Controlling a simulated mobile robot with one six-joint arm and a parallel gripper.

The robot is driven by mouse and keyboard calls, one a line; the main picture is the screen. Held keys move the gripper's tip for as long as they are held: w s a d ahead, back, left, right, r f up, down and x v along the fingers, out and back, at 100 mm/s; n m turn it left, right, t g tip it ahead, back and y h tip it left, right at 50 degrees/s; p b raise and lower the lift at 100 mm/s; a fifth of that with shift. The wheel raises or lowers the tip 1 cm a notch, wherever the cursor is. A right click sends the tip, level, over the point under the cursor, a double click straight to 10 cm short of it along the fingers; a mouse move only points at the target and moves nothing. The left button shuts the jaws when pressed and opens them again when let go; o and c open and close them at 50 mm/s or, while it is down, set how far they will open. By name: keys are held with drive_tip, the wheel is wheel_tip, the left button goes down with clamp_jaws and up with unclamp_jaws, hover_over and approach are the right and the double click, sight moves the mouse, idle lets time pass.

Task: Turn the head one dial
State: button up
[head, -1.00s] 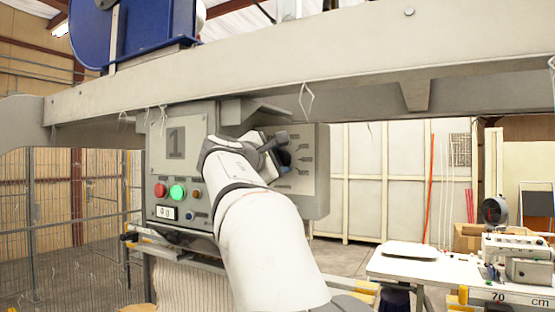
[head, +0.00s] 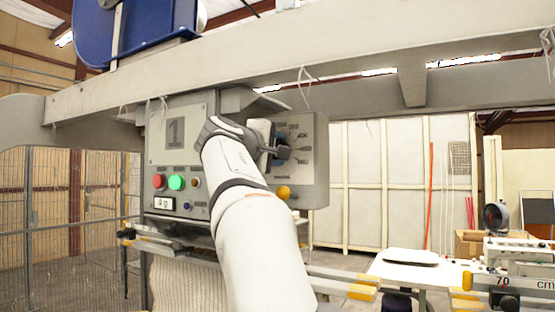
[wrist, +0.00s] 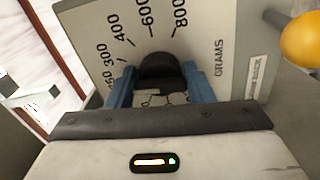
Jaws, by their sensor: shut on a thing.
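The head one dial is a black knob (wrist: 158,67) on a pale panel (head: 310,185) to the right of the large "1" plate. Printed gram marks, 300, 400, 600 and 800 among them, ring it in the wrist view. My gripper (wrist: 161,86) is shut on the knob, with a blue finger on each side. In the head view my gripper (head: 278,148) is at the panel's face, and the wrist hides part of the panel's left side. The knob's pointer and exact setting are hard to read.
A yellow round button (head: 284,192) is below the dial. The control box (head: 175,150) has red (head: 159,181) and green (head: 176,182) buttons at left. A grey beam (head: 350,65) runs overhead. A white table (head: 410,268) stands at lower right.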

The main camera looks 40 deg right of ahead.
drive_tip(key=m+b, duration=0.1)
drive_tip(key=m, duration=0.1)
drive_tip(key=m+b, duration=0.1)
drive_tip(key=m, duration=0.2)
drive_tip(key=shift+w+f+m+b, duration=0.1)
drive_tip(key=shift+f+m+b, duration=0.2)
drive_tip(key=shift+b, duration=0.1)
drive_tip(key=shift+m+b, duration=0.85)
drive_tip(key=shift+m, duration=1.45)
drive_tip(key=shift+w+f, duration=0.1)
drive_tip(key=shift+c, duration=0.2)
drive_tip(key=o, duration=1)
drive_tip(key=shift+a, duration=0.1)
drive_tip(key=b+v, duration=0.2)
drive_tip(key=v, duration=0.6)
